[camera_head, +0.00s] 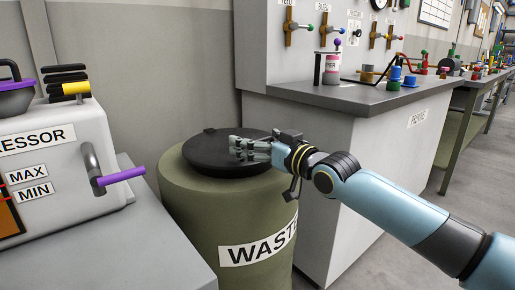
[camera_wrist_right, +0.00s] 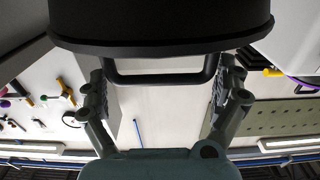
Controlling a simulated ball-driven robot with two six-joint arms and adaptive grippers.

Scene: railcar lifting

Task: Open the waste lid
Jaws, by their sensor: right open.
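The waste bin is an olive-green drum (camera_head: 205,225) labelled WASTE, standing between the grey cabinet and the bench. Its round black lid (camera_head: 205,150) lies flat on top and looks closed. The lid's dark underside or edge fills the top of the right wrist view (camera_wrist_right: 160,22). A black bar handle (camera_wrist_right: 160,77) shows there on the lid's side. My right gripper (camera_head: 250,147) is at the lid's right front edge, jaws open. In the wrist view its two fingers (camera_wrist_right: 162,95) stand on either side of the handle. I cannot tell whether they touch it. My left gripper is not in view.
A compressor (camera_head: 60,165) with a purple-tipped lever (camera_head: 122,176) stands at the left on a grey cabinet (camera_head: 130,255). A bench (camera_head: 350,98) with valves and bottles stands behind my right arm. Open floor lies at the far right.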

